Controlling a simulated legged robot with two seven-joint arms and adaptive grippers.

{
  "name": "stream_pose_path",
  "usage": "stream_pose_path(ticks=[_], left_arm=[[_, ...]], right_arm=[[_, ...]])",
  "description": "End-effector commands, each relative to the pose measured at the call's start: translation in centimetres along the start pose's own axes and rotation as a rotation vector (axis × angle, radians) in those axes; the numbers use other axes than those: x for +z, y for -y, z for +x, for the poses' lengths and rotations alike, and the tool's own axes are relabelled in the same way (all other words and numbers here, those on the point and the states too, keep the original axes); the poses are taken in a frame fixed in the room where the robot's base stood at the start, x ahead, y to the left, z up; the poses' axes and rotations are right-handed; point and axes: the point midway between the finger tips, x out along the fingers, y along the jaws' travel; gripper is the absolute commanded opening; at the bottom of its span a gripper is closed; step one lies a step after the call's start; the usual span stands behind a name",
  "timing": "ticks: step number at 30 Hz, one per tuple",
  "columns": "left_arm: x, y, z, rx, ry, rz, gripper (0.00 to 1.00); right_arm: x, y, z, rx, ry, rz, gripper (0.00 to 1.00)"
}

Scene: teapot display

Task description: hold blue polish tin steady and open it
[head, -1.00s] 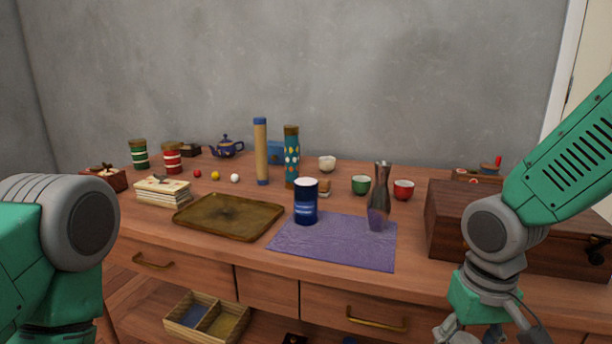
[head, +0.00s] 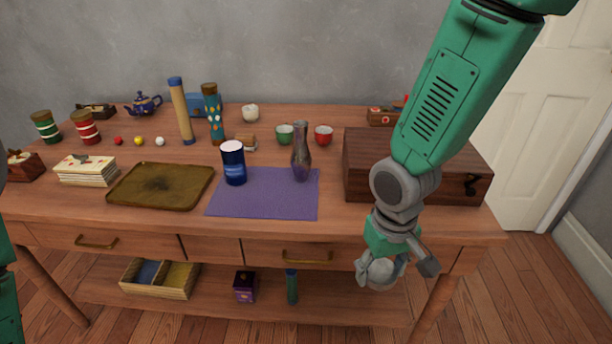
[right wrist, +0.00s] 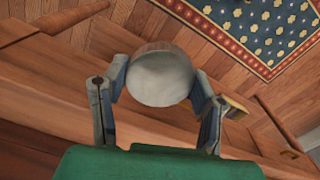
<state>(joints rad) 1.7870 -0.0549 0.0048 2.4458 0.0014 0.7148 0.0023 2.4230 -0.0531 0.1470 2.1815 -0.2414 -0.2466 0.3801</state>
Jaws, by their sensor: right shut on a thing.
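A blue cylindrical tin (head: 234,172) with a white top stands upright at the left edge of a purple cloth (head: 262,203) in the head view. My right gripper (head: 381,272) is low in front of the table's right part, well away from the blue tin. In the right wrist view, its fingers (right wrist: 160,78) are shut on a round object (right wrist: 161,80) with a pale flat face and a brownish side. I cannot tell what this object is. My left gripper is out of view; only a bit of my left arm shows at the left edge.
A silvery vase (head: 301,160) stands on the cloth, right of the blue tin. A brown tray (head: 130,192) lies to the left. A large wooden box (head: 365,165) is on the right. A shelf below holds a divided box (head: 188,282). A patterned rug (right wrist: 265,35) shows on the floor.

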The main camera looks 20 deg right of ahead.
Motion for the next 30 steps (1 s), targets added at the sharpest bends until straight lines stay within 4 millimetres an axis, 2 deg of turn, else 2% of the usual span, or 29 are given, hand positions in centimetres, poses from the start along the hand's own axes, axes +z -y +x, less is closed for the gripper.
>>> stream_pose_path(ticks=[5, 8, 21, 28, 30], left_arm=[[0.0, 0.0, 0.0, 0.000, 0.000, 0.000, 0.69], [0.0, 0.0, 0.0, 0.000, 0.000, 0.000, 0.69], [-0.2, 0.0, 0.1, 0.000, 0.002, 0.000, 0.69], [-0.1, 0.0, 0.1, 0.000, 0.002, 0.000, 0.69], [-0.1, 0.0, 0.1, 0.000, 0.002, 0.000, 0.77]], right_arm=[[-0.2, 0.5, -0.4, -0.001, -0.001, -0.023, 0.18], [-0.6, 1.8, -1.3, -0.001, -0.003, -0.077, 0.18], [-3.3, 11.5, -8.2, 0.000, -0.003, -0.518, 0.18], [-4.2, 14.7, -10.4, 0.000, -0.001, -0.665, 0.18], [-4.3, 15.1, -10.8, 0.001, 0.000, -0.685, 0.18]])
